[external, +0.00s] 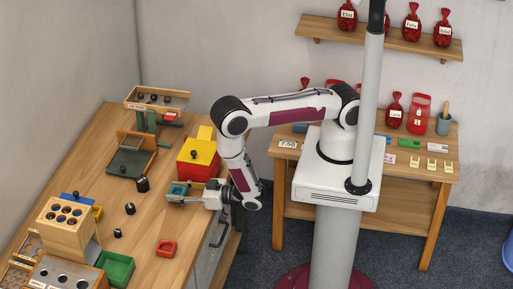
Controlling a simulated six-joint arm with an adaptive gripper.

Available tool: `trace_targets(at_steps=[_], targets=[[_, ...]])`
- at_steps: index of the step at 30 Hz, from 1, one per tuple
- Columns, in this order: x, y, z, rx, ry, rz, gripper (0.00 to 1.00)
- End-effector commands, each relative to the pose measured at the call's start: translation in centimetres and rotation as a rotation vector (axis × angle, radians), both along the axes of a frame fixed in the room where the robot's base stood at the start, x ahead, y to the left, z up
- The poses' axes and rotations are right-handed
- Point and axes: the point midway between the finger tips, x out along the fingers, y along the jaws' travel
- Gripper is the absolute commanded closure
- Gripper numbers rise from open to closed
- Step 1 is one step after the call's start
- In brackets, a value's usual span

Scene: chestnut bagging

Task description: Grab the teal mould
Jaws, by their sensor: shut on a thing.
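The teal mould (177,189) is a small square-framed piece near the right edge of the wooden workbench. My gripper (174,197) reaches in from the right, level with the bench top, and is shut on the teal mould. The fingers hide part of it. I cannot tell whether the mould touches the bench or is slightly raised.
A red box with a yellow lid (198,151) stands just behind my gripper. A red mould (166,248) lies in front of it. Black pieces (142,184) stand to the left. A green tray (116,268) and wooden sorter (68,224) are at the front left.

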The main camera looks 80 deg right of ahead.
Motion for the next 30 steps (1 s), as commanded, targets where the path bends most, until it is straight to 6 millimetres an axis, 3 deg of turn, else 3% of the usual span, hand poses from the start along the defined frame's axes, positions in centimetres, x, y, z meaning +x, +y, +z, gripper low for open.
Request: trace_targets(at_steps=[18, 30], targets=[[0.0, 0.0, 6.6, 0.001, -0.002, 0.000, 0.84], [0.0, 0.0, 8.3, -0.001, -0.001, 0.000, 0.84]])
